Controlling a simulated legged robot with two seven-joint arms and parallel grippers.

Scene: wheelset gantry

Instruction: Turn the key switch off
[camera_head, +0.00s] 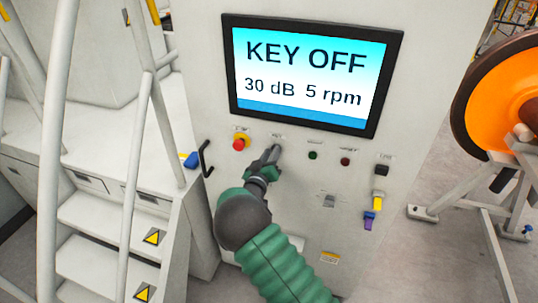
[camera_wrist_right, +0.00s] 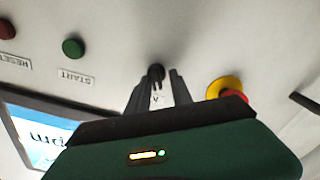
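The key switch (camera_wrist_right: 156,72) is a small dark knob on the grey panel, seen in the right wrist view between the fingertips of my right gripper. My right gripper (camera_wrist_right: 159,80) has its two dark fingers apart on either side of the switch, with a visible gap at the right finger. In the head view my right gripper (camera_head: 273,153) points at the panel below the screen and hides the switch. The screen (camera_head: 305,75) reads KEY OFF, 30 dB, 5 rpm. My left gripper is not in view.
A red emergency button (camera_head: 239,143) with a yellow ring sits left of the gripper. A green button (camera_head: 312,155) and a red button (camera_head: 345,161) sit to its right. A black handle (camera_head: 206,158) and white steps (camera_head: 105,235) are at left. An orange wheel (camera_head: 505,95) stands at right.

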